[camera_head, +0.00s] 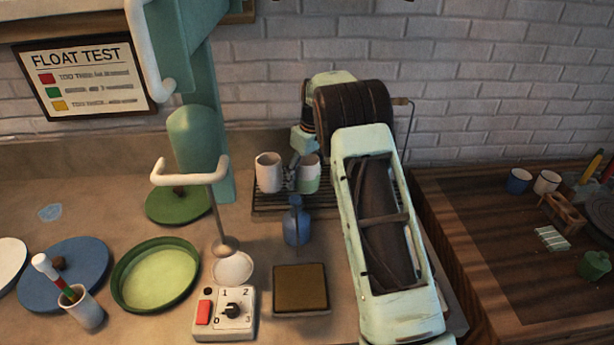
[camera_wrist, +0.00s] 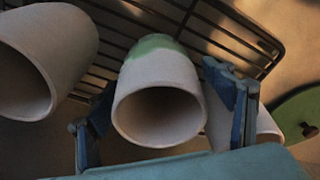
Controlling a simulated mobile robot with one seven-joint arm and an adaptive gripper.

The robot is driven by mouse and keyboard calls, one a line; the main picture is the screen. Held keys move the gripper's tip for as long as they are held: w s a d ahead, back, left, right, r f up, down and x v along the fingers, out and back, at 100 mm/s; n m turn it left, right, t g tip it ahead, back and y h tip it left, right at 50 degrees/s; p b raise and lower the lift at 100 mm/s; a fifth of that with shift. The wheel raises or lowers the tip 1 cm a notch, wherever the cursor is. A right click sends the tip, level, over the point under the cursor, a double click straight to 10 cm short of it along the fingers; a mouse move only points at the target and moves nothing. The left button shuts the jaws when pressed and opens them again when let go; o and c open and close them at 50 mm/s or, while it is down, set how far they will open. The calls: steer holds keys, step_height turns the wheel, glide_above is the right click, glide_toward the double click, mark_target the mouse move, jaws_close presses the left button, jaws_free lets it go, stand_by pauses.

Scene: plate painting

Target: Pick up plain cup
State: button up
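A plain white cup (camera_head: 268,172) stands on the dark wire rack (camera_head: 262,213) in the head view. A white cup with a green base (camera_head: 310,174) stands to its right; in the wrist view this cup (camera_wrist: 158,78) is in the middle, mouth toward the camera. My gripper (camera_wrist: 162,88) is open, with blue fingers on either side of the green-based cup. In the head view a finger of my gripper (camera_head: 291,172) shows between the two cups. Another white cup (camera_wrist: 62,50) is at left in the wrist view. A white piece (camera_wrist: 268,128) shows behind the right finger.
A blue bottle (camera_head: 296,225) stands in front of the rack, with a brown sponge-like block (camera_head: 300,287) and a control box (camera_head: 225,315) nearer. A green lid (camera_head: 178,206) lies left. My arm hides the rack's right side.

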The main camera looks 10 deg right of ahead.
steer(key=c, duration=1.2)
steer(key=shift+c, duration=0.6)
steer(key=shift+r, duration=0.15)
